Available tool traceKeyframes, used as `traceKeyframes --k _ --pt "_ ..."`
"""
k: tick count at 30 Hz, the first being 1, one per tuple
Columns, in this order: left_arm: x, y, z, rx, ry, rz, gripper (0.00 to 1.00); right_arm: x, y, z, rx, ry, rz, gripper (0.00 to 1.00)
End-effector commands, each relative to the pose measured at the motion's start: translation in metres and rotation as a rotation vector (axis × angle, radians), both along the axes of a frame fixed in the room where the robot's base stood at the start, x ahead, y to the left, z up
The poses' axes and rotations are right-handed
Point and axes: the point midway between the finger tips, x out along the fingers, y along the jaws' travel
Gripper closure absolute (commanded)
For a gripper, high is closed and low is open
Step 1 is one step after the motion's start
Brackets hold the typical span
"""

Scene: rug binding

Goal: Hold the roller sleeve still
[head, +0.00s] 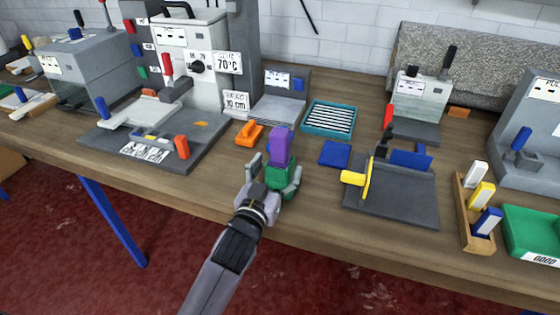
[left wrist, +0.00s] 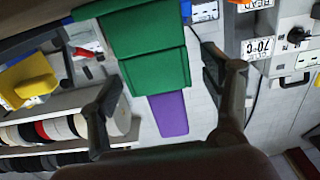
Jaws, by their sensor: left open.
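A piece with a purple upper block (head: 281,143) and a green lower body (head: 281,178) stands near the front edge of the workbench. I cannot tell for sure whether it is the roller sleeve. My left gripper (head: 274,174) is at it, with one finger on each side. In the left wrist view, the green body (left wrist: 145,62) and the purple block (left wrist: 168,114) lie between the spread fingers (left wrist: 160,88), with gaps on both sides. The gripper is open. My right gripper is not in view.
An orange clamp-like piece (head: 249,133) and a blue square pad (head: 335,153) lie close by on the workbench (head: 312,218). A heated machine (head: 190,60) stands back left.

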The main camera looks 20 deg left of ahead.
Motion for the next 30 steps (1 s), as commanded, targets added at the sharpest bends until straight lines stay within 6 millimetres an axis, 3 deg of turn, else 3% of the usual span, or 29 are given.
traceKeyframes --k 6,17,30 --pt "0.021 -0.001 0.000 0.001 0.000 -0.001 0.28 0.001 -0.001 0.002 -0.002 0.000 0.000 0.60" --pt "0.025 -0.001 0.000 0.000 0.000 -0.001 0.29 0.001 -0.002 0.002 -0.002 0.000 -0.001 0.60" --pt "0.025 -0.001 0.000 0.000 0.000 0.000 0.58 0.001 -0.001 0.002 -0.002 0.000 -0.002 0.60"
